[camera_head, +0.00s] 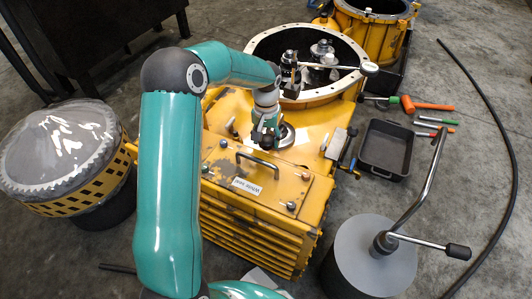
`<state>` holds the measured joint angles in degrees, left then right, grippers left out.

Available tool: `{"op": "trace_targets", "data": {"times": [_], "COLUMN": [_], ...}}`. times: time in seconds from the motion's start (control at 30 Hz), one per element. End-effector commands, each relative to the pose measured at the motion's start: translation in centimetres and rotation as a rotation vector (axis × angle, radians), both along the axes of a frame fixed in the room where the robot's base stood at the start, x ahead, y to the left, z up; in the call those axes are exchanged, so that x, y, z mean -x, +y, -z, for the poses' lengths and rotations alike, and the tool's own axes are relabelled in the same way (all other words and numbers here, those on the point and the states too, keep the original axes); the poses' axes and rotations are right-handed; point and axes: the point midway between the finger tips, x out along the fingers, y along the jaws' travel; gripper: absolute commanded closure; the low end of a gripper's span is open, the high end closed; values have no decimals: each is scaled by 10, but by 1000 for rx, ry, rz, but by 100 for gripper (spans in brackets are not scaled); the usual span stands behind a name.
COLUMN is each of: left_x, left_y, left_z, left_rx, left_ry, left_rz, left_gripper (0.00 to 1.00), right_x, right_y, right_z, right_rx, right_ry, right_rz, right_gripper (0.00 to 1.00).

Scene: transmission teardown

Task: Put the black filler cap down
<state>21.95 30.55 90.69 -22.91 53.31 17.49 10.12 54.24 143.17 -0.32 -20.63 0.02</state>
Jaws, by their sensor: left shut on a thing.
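My left gripper (265,136) is low over the top of the yellow transmission housing (312,122), at the end of the teal arm. It is shut on the black filler cap, which is small and dark and cannot be told clearly from the dark fingers. A round grey ring or opening (288,135) lies on the housing just right of the gripper. Whether the cap touches the housing cannot be told. My right gripper is not in view.
The large open bell (250,52) with shafts inside stands behind. A handled cover (235,178) lies in front. Right on the floor are a black tray (386,148), an orange mallet (430,105) and screwdrivers. A grey drum with a crank (365,262) stands front right, a wrapped gear part (62,150) left.

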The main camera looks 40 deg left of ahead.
Motion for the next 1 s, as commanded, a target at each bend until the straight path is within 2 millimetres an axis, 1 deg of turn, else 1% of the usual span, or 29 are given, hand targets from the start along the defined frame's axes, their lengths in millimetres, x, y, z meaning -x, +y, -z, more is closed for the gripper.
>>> {"op": "trace_targets", "data": {"times": [0.13, 0.3, 0.4, 0.8, 0.83, 0.97, 1.0], "left_x": [0, 0, 0, 0, 0, 1, 1], "left_y": [0, 0, 0, 1, 0, 1, 1], "left_z": [14, 43, 55, 60, 59, 59, 59], "left_rx": [0, 1, 0, 0, 0, 0, 0], "left_ry": [1, 2, 0, 0, 0, 0, 0], "left_rz": [0, -1, -2, -2, -2, -2, -2], "left_gripper": [95, 95, 95, 95, 44, 22, 22], "right_x": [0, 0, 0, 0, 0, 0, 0], "right_y": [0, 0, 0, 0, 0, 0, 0], "right_z": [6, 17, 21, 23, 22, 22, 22], "right_rx": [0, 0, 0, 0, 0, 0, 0], "right_ry": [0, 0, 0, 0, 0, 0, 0], "right_rz": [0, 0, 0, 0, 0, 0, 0], "right_gripper": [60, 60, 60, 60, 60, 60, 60]}}
